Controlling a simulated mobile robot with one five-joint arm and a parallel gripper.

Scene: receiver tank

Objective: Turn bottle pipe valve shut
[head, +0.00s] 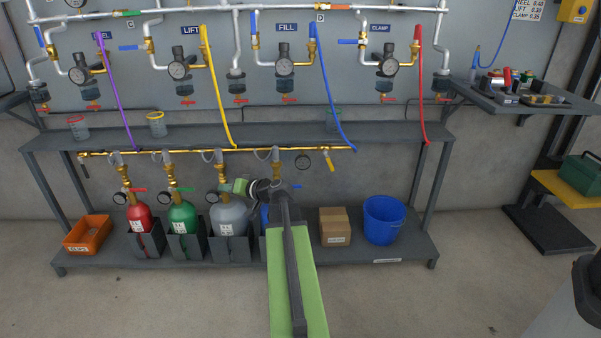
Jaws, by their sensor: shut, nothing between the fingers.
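A brass bottle pipe (215,151) runs level under the shelf, above the gas bottles. Which one is the bottle pipe valve I cannot tell for sure. My gripper (229,187) is small in the picture, shut and empty, at the end of my green and dark arm. It appears in front of the top of the grey bottle (229,217), left of and below the yellow handle. Whether it touches anything there is unclear.
A red bottle (139,216) and a green bottle (182,216) stand left of the grey one; a blue bottle is mostly hidden by my arm. A cardboard box (334,226), blue bucket (384,219) and orange bin (88,234) share the low rack. Hoses hang above.

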